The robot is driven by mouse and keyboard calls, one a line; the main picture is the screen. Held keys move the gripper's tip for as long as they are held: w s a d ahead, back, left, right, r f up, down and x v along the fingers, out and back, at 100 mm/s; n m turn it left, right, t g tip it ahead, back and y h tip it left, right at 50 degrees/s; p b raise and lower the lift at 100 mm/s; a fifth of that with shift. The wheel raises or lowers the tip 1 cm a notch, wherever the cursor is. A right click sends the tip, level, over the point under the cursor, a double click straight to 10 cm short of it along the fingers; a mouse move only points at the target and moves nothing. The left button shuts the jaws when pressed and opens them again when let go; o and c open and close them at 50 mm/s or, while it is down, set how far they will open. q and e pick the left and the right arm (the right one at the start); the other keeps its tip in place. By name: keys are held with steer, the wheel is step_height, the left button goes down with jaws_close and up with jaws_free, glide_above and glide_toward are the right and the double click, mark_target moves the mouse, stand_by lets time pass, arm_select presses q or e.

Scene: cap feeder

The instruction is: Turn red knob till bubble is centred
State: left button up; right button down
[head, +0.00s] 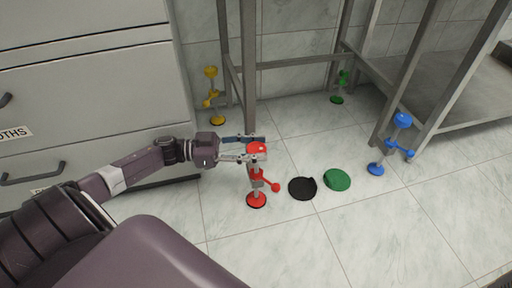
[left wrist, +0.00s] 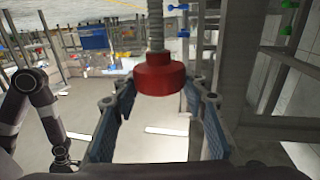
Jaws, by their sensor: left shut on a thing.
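The red knob (head: 257,148) is the top of an upright red and grey stand. Its red foot (head: 256,200) is on the tiled floor, and a small red side arm with a ball (head: 275,187) sticks out to the right. My left gripper (head: 248,148) comes in level from the left and is shut on the knob, one finger on each side. In the left wrist view the knob (left wrist: 160,75) shows between the fingers (left wrist: 158,102), with a threaded rod beyond it. A dark arm of mine shows at the left there; its gripper's state is unclear. I cannot make out a bubble.
A black disc (head: 302,188) and a green disc (head: 337,180) lie right of the red stand. Yellow (head: 211,96), green (head: 341,86) and blue (head: 402,121) stands are further off. A metal frame (head: 249,75) rises behind the gripper; drawers (head: 90,110) are at left.

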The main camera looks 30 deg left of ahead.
arm_select(q)
steer(key=o, duration=1.2)
steer(key=shift+d+f, duration=0.15)
steer(key=shift+c, duration=0.2)
